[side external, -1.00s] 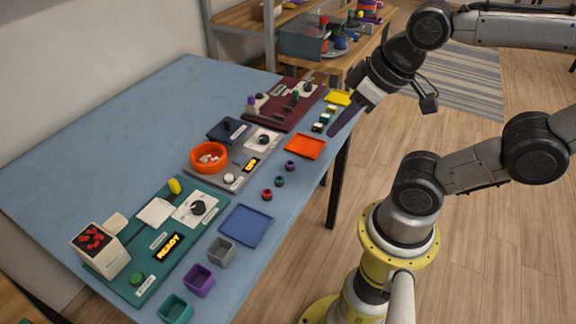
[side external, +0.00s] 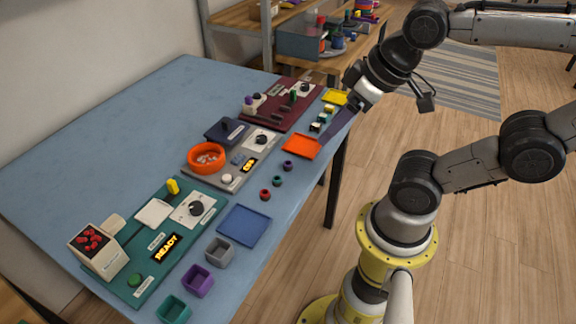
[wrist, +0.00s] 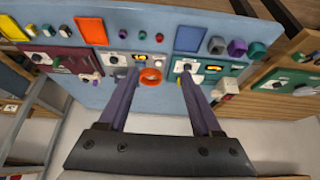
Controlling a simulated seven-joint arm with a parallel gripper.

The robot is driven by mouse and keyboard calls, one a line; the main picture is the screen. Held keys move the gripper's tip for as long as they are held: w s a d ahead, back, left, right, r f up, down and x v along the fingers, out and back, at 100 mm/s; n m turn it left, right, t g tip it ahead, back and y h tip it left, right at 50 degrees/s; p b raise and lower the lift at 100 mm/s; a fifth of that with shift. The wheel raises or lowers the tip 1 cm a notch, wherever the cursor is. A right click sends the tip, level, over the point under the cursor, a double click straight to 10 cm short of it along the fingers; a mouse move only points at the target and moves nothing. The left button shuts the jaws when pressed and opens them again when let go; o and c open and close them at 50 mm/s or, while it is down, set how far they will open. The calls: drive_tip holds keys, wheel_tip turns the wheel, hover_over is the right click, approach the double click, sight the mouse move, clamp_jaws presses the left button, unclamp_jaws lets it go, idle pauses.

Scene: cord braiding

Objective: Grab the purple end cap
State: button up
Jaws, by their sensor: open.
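The purple end cap (side external: 288,165) is a small dark purple ring standing on the blue table, just in front of the orange tray. In the wrist view it looks like the small dark piece (wrist: 123,33) nearest that tray. A green end cap (side external: 277,180) and a red end cap (side external: 265,194) stand in a row beside it. My gripper (side external: 325,139) is above the orange tray's right side, apart from the caps. In the wrist view its two long purple fingers (wrist: 160,72) are spread with nothing held between them.
The orange tray (side external: 301,146) and a blue tray (side external: 246,226) lie on either side of the cap row. The grey panel with an orange bowl (side external: 207,157) is behind. Several square cups, including a purple cup (side external: 198,281), line the table's front edge.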

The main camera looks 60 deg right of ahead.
drive_tip(key=m+g, duration=0.6)
drive_tip(key=m, duration=1.2)
hover_over(288, 163)
wheel_tip(288, 163, down, 13)
drive_tip(key=f, duration=0.6)
drive_tip(key=shift+s+f, duration=0.3)
drive_tip(key=shift+s, duration=0.1)
drive_tip(key=shift+w+f, duration=0.2)
drive_tip(key=shift+f, duration=1.35)
drive_tip(key=shift+w+f, duration=0.2)
drive_tip(key=shift+f, duration=1.3)
clamp_jaws()
